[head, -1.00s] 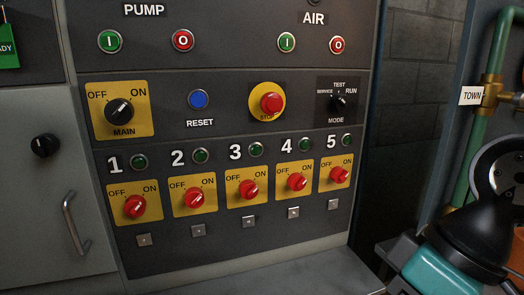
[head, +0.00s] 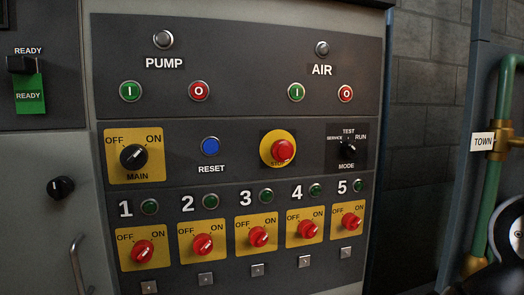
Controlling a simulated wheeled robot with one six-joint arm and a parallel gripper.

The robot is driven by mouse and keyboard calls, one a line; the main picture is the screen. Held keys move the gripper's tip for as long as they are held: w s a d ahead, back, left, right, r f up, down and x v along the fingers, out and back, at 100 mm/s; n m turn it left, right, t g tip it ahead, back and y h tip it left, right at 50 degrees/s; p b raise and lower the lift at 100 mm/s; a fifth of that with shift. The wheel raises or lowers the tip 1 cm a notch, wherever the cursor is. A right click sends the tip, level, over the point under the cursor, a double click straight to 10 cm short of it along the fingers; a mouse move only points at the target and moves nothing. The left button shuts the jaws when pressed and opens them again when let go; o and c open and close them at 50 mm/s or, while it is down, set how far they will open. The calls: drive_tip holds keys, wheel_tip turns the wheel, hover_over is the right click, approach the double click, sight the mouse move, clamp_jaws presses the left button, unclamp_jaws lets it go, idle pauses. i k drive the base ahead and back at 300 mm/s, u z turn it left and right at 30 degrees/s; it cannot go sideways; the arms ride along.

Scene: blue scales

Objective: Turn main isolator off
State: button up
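The main isolator is a black rotary knob (head: 134,157) on a yellow plate (head: 153,176) marked OFF at upper left, ON at upper right and MAIN below. It sits at the left of the panel's middle row. Its white mark appears to point up and right, toward ON. My gripper is not in view, and nothing touches the knob.
A blue RESET button (head: 210,146), a red stop button (head: 282,150) and a black MODE knob (head: 348,149) share the row. Several red switches, including switch 1 (head: 142,251), line the row below. A door handle (head: 77,265) is at lower left. A green pipe (head: 494,150) stands at right.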

sight(133, 156)
drive_tip(key=z, duration=0.05)
drive_tip(key=k, duration=0.5)
drive_tip(key=z, duration=0.2)
drive_tip(key=i, duration=0.5)
drive_tip(key=u, duration=0.9)
